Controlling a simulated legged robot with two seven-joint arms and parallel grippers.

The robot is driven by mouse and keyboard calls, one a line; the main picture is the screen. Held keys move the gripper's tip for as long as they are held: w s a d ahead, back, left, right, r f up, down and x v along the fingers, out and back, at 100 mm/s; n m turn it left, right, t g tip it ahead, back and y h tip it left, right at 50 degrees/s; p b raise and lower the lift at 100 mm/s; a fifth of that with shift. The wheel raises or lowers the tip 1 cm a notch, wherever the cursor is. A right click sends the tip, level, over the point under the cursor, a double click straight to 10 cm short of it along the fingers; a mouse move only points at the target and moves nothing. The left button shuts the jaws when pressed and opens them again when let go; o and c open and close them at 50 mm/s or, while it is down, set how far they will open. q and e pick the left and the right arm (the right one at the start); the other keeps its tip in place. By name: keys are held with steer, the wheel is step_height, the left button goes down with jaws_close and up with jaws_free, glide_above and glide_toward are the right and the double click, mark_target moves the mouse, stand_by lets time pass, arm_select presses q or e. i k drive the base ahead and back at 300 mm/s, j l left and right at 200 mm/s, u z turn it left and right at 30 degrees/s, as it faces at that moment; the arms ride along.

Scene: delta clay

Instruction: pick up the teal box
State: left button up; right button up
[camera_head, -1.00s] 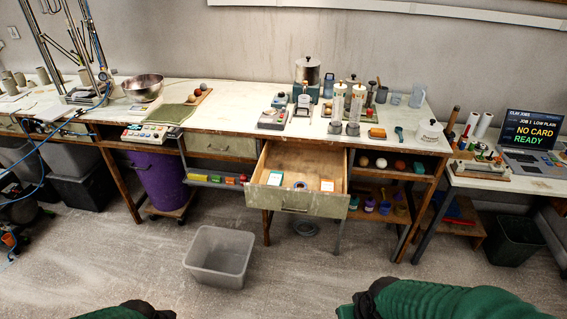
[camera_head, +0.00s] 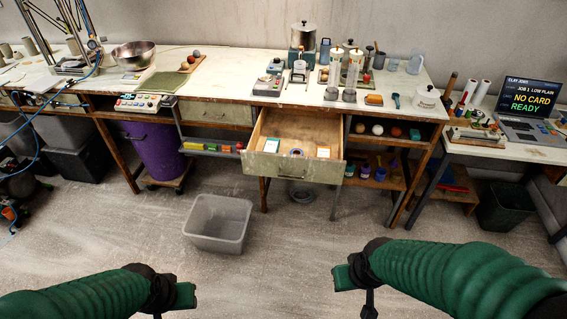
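My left gripper (camera_head: 178,297) is at the bottom left of the head view, and my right gripper (camera_head: 352,280) is at the bottom centre-right. Both are well in front of the bench, far from the teal box and touching nothing I can see. Their finger gaps do not show clearly.
An open drawer (camera_head: 292,169) juts out from the bench, holding two cards and a small ring-shaped item. A grey bin (camera_head: 217,224) stands on the floor before it. A side table with a laptop (camera_head: 527,128) is at right. Floor between my arms and the bench is mostly clear.

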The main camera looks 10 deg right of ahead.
mark_target(272, 144)
steer(key=i+l+u, duration=0.35)
steer(key=i, duration=0.25)
steer(key=i+l+u, duration=0.4)
steer(key=i, duration=0.2)
steer(key=i+l+u, duration=0.35)
steer(key=i+l, duration=0.15)
